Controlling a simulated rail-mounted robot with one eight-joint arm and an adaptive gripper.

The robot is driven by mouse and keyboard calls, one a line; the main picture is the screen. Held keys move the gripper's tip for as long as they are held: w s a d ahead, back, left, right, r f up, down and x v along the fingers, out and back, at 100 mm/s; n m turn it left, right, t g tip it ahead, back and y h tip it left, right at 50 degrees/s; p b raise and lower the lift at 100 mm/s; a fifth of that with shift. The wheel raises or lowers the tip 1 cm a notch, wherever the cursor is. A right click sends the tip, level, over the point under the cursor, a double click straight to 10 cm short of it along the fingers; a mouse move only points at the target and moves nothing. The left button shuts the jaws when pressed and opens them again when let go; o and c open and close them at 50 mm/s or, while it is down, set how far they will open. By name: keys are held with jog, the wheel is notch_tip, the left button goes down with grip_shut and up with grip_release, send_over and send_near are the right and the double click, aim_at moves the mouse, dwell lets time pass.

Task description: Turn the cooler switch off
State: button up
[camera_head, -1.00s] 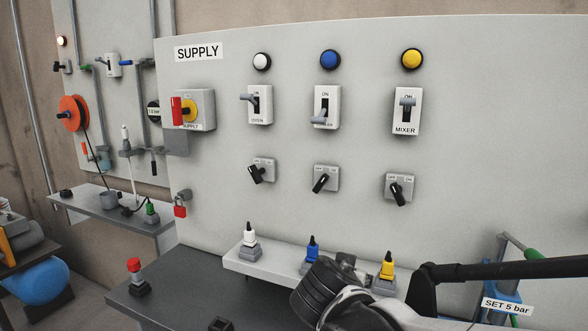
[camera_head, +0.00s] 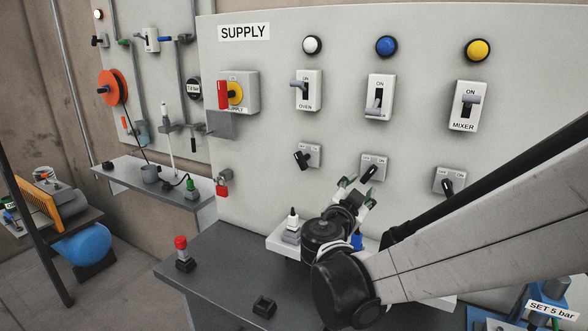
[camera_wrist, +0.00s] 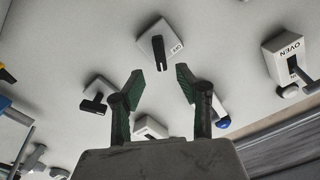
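The middle column on the grey panel, between the columns labelled OVEN and MIXER, has a white lever switch (camera_head: 379,98) with its lever down over its lower label. Below it is a grey rotary switch (camera_head: 376,161) with a black knob slanting down to the left and OFF/ON marks. My gripper (camera_head: 357,189) is just in front of and below this rotary switch, with its green-padded fingers apart and nothing between them. In the wrist view the open fingers (camera_wrist: 160,88) frame a rotary switch (camera_wrist: 158,43) beyond their tips, apart from it.
The oven rotary switch (camera_head: 308,156) is to the left and the mixer one (camera_head: 449,181) to the right.

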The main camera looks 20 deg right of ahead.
aim_at(368, 175)
jog(key=p+x, duration=0.1)
jog(key=x, duration=0.8)
grip_shut()
